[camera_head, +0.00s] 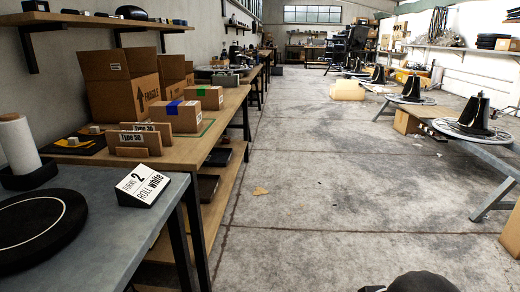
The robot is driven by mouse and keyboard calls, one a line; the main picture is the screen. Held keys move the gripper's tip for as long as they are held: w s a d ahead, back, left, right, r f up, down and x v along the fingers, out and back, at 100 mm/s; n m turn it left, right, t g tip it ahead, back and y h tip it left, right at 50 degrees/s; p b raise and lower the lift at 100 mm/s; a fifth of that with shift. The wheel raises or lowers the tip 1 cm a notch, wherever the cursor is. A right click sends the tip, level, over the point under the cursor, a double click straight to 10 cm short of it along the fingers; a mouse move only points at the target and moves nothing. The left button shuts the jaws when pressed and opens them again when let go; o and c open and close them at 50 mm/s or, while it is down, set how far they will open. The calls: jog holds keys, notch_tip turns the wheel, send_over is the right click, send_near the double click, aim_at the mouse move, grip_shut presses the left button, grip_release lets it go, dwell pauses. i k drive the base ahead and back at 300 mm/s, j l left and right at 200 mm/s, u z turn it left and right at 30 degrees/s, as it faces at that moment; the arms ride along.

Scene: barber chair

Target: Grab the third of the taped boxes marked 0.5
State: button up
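Two small closed cardboard boxes stand on the wooden workbench (222,122) at the left. The nearer box (187,120) has blue tape over its top. The farther box (213,100), just behind it to the right, has green tape. Both have small printed labels on their sides, too small to read, so I cannot tell which is marked 0.5. I cannot make out a third taped box. My gripper is not in view.
An open "FRAGILE" carton (120,92) stands behind the boxes. "Type 5" wooden holders (134,140) stand in front. A grey table (120,228) with a sign (142,184) is nearer. The concrete floor (330,170) is mostly clear. Benches with wheel-like discs (470,128) line the right.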

aim_at(210, 99)
jog(key=i+u, duration=0.1)
jog(key=i, duration=0.45)
jog(key=i+l, duration=0.1)
jog(key=i, duration=0.4)
jog(key=i+l+u, duration=0.15)
jog(key=i, duration=0.4)
jog(key=i+l, duration=0.1)
jog(key=i, duration=0.4)
jog(key=j+u, duration=0.05)
